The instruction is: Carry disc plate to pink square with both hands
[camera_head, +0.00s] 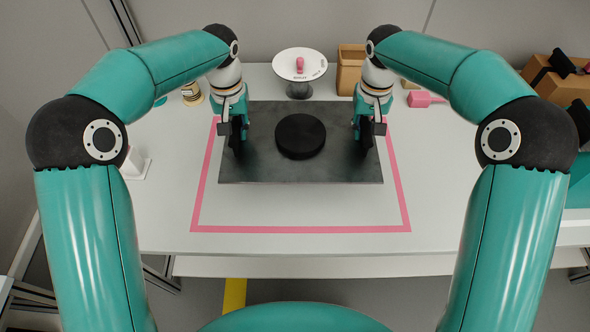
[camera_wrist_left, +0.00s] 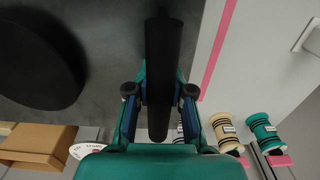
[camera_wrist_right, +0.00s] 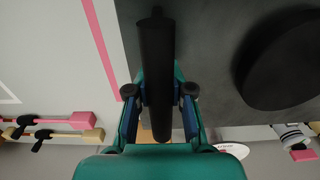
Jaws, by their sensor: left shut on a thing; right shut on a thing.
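The disc plate is a dark grey rectangular plate (camera_head: 320,171) with a round black disc (camera_head: 300,136) at its middle. My left gripper (camera_head: 237,135) is shut on a black bar handle (camera_wrist_left: 163,75) at the plate's left side. My right gripper (camera_head: 364,133) is shut on a matching black bar handle (camera_wrist_right: 157,80) at its right side. The plate overlaps the back part of the pink square (camera_head: 300,229), whose front edge and sides show on the white table. A shadow lies on the table in front of the plate. The pink square's back edge is mostly hidden.
A round white dial stand (camera_head: 300,64) with a pink piece and a brown box (camera_head: 350,68) stand behind the plate. A pink mallet-like thing (camera_head: 424,99) lies at back right near cardboard boxes (camera_head: 560,82). A spool (camera_head: 192,93) stands at back left. The front table strip is clear.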

